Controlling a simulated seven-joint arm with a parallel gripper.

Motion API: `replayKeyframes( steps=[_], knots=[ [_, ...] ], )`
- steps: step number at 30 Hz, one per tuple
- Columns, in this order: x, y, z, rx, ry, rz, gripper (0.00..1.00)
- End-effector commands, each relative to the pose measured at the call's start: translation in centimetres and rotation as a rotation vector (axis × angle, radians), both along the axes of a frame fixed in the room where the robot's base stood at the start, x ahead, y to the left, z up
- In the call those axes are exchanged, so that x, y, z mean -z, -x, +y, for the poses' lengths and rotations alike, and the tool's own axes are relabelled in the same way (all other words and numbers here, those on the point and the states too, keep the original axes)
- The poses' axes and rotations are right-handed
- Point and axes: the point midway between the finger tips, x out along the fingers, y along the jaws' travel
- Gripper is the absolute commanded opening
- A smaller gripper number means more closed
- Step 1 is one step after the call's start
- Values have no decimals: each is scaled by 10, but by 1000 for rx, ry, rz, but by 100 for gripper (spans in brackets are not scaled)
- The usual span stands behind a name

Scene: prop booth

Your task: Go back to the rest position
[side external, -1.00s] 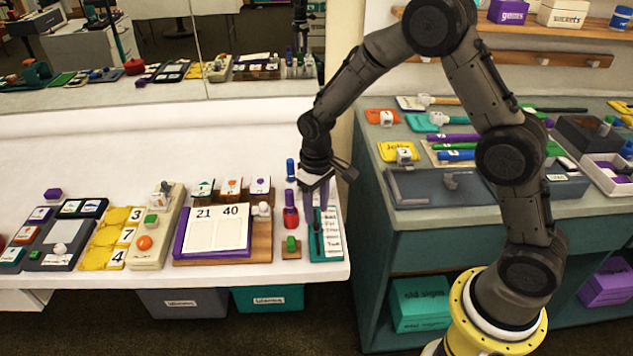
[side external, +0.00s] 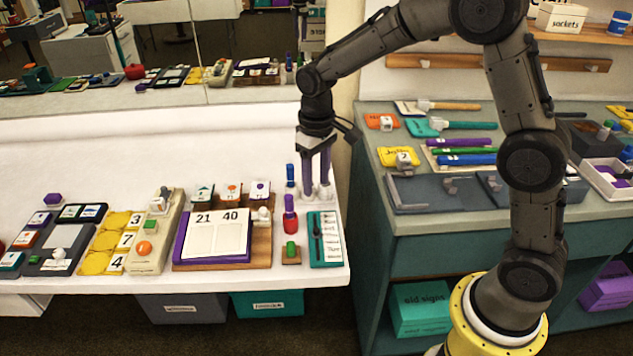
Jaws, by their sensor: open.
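My gripper (side external: 318,192) hangs fingers-down near the right end of the white table (side external: 110,160). Its two purple fingers with pale tips are apart, with nothing seen between them. Whether the tips touch the tabletop cannot be told. In the picture the fingers are just above a teal board (side external: 340,262) that carries a white written list and a dark pen-like piece.
A green peg (side external: 291,250) stands on a small wooden block. A calendar-like stand (side external: 216,232) reads 21 and 40. A teal cabinet (side external: 440,245) with tools and markers stands right. A mirror (side external: 245,40) backs the table. Bare table lies behind the props.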

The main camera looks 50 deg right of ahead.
Motion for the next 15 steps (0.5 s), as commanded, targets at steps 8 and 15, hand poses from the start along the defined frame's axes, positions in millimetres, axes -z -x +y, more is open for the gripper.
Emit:
replayKeyframes(
  steps=[8, 15],
  knots=[
    [-79, 20, -6, 13, -7, -173, 52],
    [-140, 87, -13, 21, -10, -327, 52]
  ],
)
